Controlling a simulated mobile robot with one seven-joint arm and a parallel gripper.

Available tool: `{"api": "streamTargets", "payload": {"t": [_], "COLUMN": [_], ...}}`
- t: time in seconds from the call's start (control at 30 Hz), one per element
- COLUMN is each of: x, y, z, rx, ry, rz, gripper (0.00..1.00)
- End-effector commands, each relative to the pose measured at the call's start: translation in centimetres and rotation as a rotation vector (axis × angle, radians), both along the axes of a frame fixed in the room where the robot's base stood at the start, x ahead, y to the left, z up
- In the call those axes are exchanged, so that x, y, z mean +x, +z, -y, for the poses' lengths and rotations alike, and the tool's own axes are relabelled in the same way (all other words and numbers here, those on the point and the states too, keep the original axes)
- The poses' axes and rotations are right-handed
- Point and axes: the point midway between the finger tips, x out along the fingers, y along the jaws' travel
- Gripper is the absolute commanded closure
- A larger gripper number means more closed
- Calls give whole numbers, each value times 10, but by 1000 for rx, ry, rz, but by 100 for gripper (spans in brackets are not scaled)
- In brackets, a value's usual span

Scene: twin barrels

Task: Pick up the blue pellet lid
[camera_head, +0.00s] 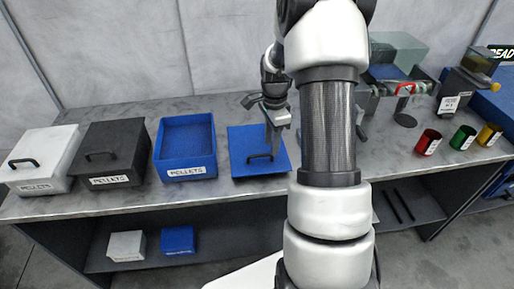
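The blue pellet lid (243,140) lies on the grey workbench, right of the open blue pellets box (188,172). It is a flat blue square with a dark handle near its front edge. My gripper (271,146) points down over the lid, with its fingers close to the handle. I cannot tell whether the fingers touch the handle or how far apart they are. My arm stands in front of the bench just right of the lid and hides what is behind it.
White (40,165) and black (112,155) pellets boxes with handled lids stand at the left. Red (428,141), green (462,138) and yellow (489,135) cups stand at the right, near a dispenser (462,85). Small white and blue boxes sit on the lower shelf.

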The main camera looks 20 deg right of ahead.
Motion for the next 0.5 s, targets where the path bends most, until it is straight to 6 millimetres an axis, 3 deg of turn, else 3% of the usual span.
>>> {"api": "streamTargets", "payload": {"t": [0.3, 0.5], "x": [-2, -1], "y": [-44, -48], "z": [3, 3], "rx": [1, 0], "ry": [0, 0], "rz": [-3, 0], "gripper": [69, 69]}}
